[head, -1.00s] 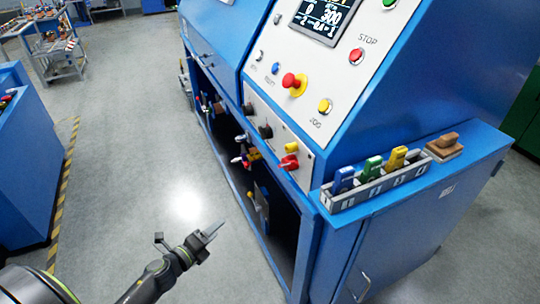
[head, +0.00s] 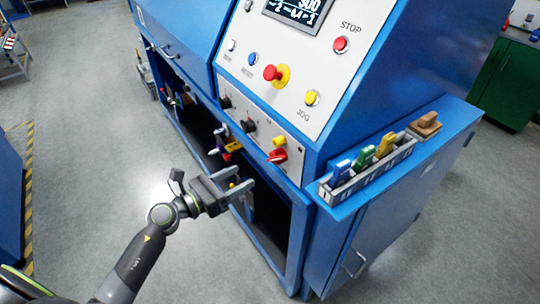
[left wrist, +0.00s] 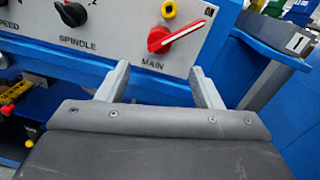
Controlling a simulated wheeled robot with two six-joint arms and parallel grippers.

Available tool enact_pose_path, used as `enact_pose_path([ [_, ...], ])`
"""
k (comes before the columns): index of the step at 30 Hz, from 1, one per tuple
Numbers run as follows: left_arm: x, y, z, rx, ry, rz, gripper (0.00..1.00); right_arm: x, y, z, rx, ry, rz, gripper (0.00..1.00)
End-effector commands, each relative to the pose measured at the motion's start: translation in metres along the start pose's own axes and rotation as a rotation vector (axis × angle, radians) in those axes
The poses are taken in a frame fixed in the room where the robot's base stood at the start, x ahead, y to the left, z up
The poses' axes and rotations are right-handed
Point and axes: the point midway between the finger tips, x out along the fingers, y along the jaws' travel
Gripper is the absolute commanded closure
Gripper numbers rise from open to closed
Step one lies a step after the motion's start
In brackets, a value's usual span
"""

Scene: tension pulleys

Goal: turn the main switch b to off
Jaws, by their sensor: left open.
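The main switch (head: 278,156) is a red rotary handle low on the white control panel, under a yellow part. In the left wrist view the red handle (left wrist: 176,37) sits above the word MAIN and points up and right toward a small label that seems to read ON. My left gripper (head: 245,176) is open and empty, below and left of the switch in the head view. In the left wrist view its two fingertips (left wrist: 160,72) are spread below the switch, apart from it. My right gripper is not in view.
A black spindle knob (left wrist: 72,13) is left of the switch. A red emergency button (head: 272,73) and yellow jog button (head: 312,98) are higher up. A rack of coloured tags (head: 366,165) stands on the right ledge. The open cabinet bay (head: 270,215) lies below the panel.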

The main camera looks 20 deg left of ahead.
Motion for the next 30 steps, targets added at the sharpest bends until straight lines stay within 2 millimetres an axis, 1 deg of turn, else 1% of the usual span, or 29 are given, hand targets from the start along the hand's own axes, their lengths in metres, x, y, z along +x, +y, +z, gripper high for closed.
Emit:
enact_pose_path([
  [1,0.013,-0.001,0.004,-0.004,-0.005,0.001,0.4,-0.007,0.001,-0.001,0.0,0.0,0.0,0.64],
  [9,0.07,0.0,0.003,-0.004,-0.003,0.0,0.4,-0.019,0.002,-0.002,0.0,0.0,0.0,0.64],
  [12,0.087,-0.001,0.002,-0.003,-0.002,0.0,0.4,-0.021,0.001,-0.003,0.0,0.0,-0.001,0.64],
  [15,0.098,0.0,0.001,-0.002,-0.001,0.001,0.4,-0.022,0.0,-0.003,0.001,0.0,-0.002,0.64],
  [21,0.109,0.0,0.0,-0.002,0.0,0.001,0.4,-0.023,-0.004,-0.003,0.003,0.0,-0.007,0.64],
  [28,0.109,0.001,0.0,-0.001,0.0,0.001,0.4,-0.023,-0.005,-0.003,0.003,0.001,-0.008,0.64],
  [29,0.109,0.001,0.0,-0.001,0.0,0.001,0.42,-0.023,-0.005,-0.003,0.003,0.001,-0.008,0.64],
  [30,0.109,0.001,0.0,-0.001,0.0,0.001,0.47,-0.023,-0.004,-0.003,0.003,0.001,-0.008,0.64],
])
